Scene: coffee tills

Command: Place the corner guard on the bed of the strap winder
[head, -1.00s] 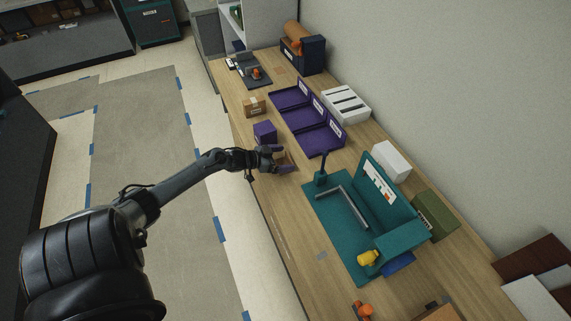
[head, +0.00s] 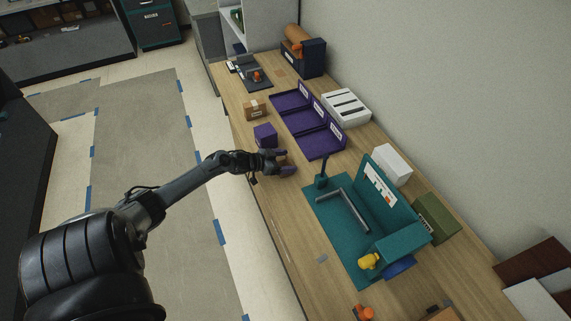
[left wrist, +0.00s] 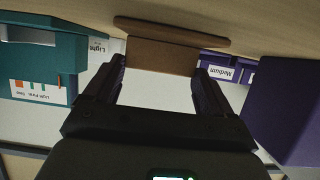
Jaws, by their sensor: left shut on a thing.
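My left gripper (head: 287,162) is low over the wooden bench, near the purple box. In the left wrist view its fingers (left wrist: 160,68) are shut on a brown angled piece, the corner guard (left wrist: 160,57), with a long flange across its top. In the head view the guard is mostly hidden by the fingers. The strap winder, a teal machine (head: 385,190), stands to the right of the gripper, apart from it. Its flat teal bed (head: 335,225) carries a grey L-shaped bar (head: 350,212). My right gripper is not in view.
A purple box (head: 265,135) and a small cardboard box (head: 255,110) stand beside and behind the gripper. Purple trays (head: 318,143) lie beyond it. Bare bench lies between gripper and bed.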

